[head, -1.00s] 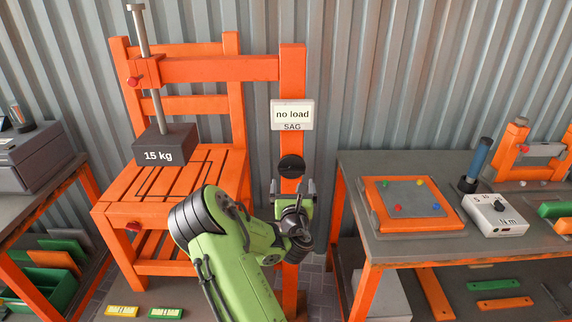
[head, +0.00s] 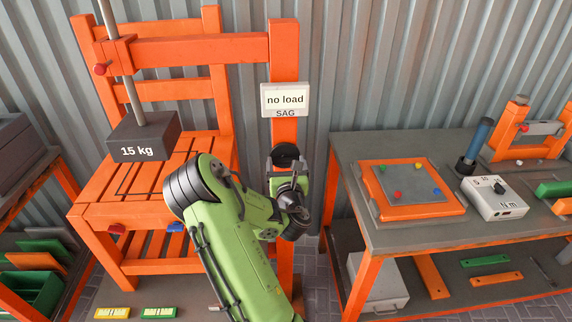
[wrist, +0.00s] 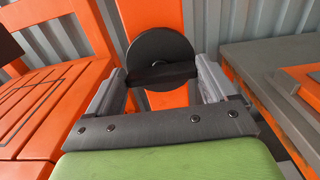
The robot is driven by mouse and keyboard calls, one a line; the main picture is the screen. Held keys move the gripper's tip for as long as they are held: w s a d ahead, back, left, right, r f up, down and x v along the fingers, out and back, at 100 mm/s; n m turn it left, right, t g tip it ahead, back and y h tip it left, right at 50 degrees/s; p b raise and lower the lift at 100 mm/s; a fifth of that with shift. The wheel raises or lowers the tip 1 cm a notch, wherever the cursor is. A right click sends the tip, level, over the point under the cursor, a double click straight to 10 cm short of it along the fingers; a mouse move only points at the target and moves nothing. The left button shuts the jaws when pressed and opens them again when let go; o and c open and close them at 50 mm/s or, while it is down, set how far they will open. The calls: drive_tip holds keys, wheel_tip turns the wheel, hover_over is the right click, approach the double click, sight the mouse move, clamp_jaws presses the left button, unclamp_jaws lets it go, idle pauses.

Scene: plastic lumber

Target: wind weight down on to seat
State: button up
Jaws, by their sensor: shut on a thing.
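The dark 15 kg weight (head: 145,137) hangs on a grey rod (head: 120,55) from the orange arm of a post, over the slatted orange chair seat (head: 140,182). The sign on the post (head: 285,99) reads "no load" above "SAG". A round black knob (head: 286,150) is on the post below the sign. My gripper (head: 287,162) is at this knob. In the wrist view my gripper (wrist: 160,82) has its fingers on both ends of the dark grip bar of the knob (wrist: 162,50). Any gap under the weight is hard to judge.
A grey-topped bench (head: 400,235) stands right of the post, with an orange-framed plate (head: 408,190), a dial box (head: 494,197) and an orange frame on it. Another shelf (head: 25,180) stands at the left.

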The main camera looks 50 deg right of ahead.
drive_tip(key=shift+m, duration=0.3)
